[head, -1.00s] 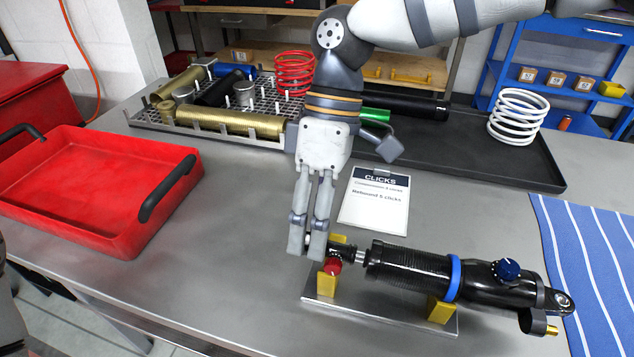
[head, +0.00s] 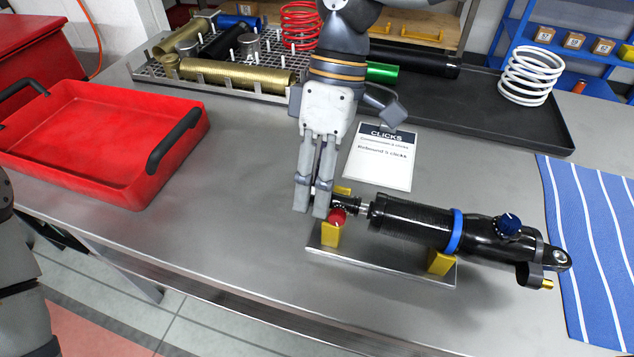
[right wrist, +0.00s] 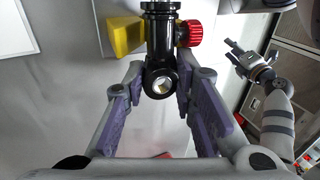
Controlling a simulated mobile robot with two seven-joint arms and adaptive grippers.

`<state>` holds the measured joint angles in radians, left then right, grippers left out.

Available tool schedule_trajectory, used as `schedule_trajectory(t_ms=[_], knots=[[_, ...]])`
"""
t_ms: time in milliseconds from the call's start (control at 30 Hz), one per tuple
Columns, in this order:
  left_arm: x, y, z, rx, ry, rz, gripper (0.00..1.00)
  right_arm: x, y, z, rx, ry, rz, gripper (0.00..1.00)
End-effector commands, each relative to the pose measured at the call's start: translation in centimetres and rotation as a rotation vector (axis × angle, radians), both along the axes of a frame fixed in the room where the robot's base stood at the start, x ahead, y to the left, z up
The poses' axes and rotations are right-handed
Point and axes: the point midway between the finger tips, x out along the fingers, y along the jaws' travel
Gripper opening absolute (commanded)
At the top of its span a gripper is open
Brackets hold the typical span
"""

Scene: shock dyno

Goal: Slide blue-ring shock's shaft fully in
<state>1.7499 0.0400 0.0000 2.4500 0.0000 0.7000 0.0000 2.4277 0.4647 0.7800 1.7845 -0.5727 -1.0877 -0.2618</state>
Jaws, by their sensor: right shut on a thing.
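The blue-ring shock (head: 415,222) lies on a low stand, its black body bearing a blue ring (head: 455,232) and a blue knob (head: 509,224). A short bright piece of shaft (head: 365,209) shows between the body and the black end fitting with the red knob (head: 338,216). My right gripper (head: 311,212) points down at this left end, shut on the end fitting; its fingers flank the eyelet (right wrist: 160,86) in the right wrist view. The fingers hide part of the fitting in the head view. My left gripper (right wrist: 245,62) shows small in the right wrist view, its opening unclear.
The metal stand (head: 370,265) has yellow supports. A clicks card (head: 382,162) lies behind the shock. A red tray (head: 100,150) stands at left, a black tray (head: 470,110) behind, a striped blue mat (head: 590,240) at right. The table front left of the stand is clear.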

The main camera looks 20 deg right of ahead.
Motion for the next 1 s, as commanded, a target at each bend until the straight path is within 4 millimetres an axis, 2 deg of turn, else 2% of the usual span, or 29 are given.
schedule_trajectory(t_ms=[1000], knots=[[0.37,0.0,0.34,0.0,-0.013,0.0,0.43,-0.34,-0.56,0.02,-0.002,0.001,0.0,0.0]])
